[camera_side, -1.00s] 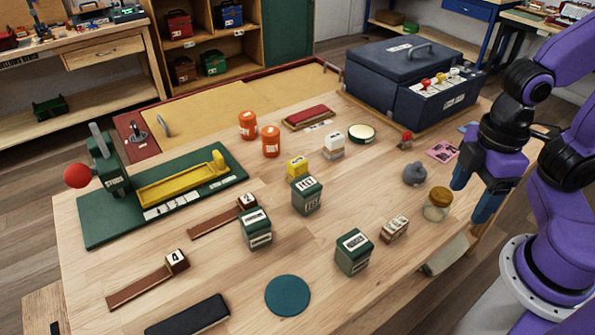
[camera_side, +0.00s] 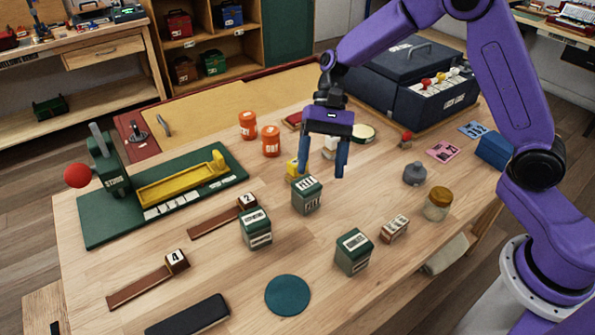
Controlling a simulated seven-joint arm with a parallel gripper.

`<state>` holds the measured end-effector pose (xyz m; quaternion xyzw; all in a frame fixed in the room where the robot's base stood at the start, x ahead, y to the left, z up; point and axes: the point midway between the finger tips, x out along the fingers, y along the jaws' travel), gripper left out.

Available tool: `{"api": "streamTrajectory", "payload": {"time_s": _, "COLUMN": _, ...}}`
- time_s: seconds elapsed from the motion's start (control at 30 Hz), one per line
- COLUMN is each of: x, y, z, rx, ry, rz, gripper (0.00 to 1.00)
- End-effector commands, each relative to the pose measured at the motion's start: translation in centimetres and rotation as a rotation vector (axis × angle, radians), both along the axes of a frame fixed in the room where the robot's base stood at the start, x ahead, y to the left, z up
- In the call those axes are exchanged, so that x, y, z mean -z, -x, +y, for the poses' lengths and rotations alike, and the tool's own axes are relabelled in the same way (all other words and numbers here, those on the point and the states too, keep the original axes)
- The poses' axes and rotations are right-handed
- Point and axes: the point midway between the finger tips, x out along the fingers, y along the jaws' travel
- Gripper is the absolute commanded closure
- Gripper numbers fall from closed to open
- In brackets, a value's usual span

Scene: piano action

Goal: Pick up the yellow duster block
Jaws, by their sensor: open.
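The yellow duster block (camera_side: 292,169) stands on the wooden table, just behind and left of a green labelled block (camera_side: 307,195). It is partly hidden by my gripper's left finger and the green block. My gripper (camera_side: 322,172) points down with its two blue fingers apart and nothing held between them. The fingers appear over the area between the yellow block, the green block and a white-topped block (camera_side: 330,150). The gripper's height above the table is hard to tell from this single view.
Two orange canisters (camera_side: 271,141) stand behind and left. More green blocks (camera_side: 256,229), a grey weight (camera_side: 415,173) and a jar (camera_side: 437,204) stand around. A dark blue toolbox (camera_side: 420,90) is at the back right.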

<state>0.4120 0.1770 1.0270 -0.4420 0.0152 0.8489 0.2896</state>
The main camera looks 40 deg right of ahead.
Motion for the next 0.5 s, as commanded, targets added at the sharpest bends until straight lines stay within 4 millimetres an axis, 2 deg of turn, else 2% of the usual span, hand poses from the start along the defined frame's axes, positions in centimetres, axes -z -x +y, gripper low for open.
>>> {"api": "streamTrajectory", "payload": {"time_s": 0.03, "x": 0.8, "y": -1.8, "z": -0.1, "rx": 0.074, "ry": -0.013, "rz": 0.043, "gripper": 0.30}}
{"api": "streamTrajectory", "payload": {"time_s": 0.3, "x": 4.4, "y": -10.4, "z": -2.1, "rx": 0.460, "ry": -0.126, "rz": 0.254, "gripper": 0.30}}
{"api": "streamTrajectory", "payload": {"time_s": 0.5, "x": 7.1, "y": -15.3, "z": -5.1, "rx": 0.703, "ry": -0.231, "rz": 0.388, "gripper": 0.30}}
